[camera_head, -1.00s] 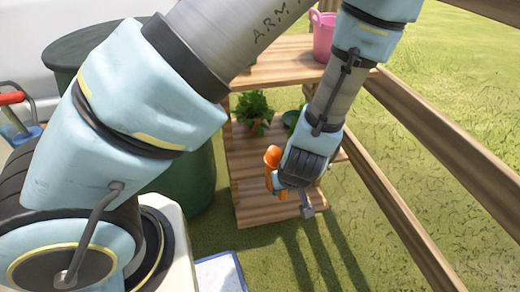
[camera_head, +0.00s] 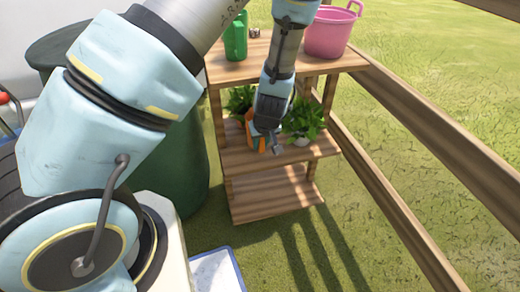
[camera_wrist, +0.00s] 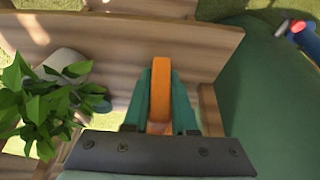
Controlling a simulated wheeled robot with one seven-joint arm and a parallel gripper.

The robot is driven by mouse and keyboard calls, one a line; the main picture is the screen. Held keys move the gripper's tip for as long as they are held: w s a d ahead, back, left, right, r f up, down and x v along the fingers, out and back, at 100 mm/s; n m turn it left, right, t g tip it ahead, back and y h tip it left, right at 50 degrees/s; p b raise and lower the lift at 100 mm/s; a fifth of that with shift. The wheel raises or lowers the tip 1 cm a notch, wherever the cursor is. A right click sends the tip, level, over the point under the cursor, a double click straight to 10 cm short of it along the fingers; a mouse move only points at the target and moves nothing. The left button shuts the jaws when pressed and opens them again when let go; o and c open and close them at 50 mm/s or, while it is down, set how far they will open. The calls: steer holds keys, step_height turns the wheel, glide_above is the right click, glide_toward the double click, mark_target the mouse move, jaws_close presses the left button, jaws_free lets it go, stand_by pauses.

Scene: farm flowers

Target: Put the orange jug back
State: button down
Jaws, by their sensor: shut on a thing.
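The orange jug (camera_head: 253,138) shows only in part in the head view, beside my gripper (camera_head: 266,146). In the wrist view the orange jug (camera_wrist: 160,92) stands as an upright orange strip between the two teal fingers of my gripper (camera_wrist: 160,108), which are shut on it. My gripper is at the middle shelf (camera_head: 232,157) of a wooden stand, between two leafy plants. I cannot tell whether the jug touches the shelf. Most of the jug is hidden behind my gripper.
A leafy plant (camera_head: 303,119) in a pale pot is close on the right, and another plant (camera_head: 240,100) on the left. A green can (camera_head: 236,40) and a pink bucket (camera_head: 330,32) stand on the top shelf. The bottom shelf (camera_head: 270,195) is bare. A green barrel (camera_head: 178,165) stands left.

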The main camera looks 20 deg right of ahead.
steer(key=shift+w, duration=0.3)
steer(key=shift+f, duration=1.75)
steer(key=shift+b, duration=0.3)
steer(key=c, duration=0.7)
jaws_free()
steer(key=shift+f, duration=0.1)
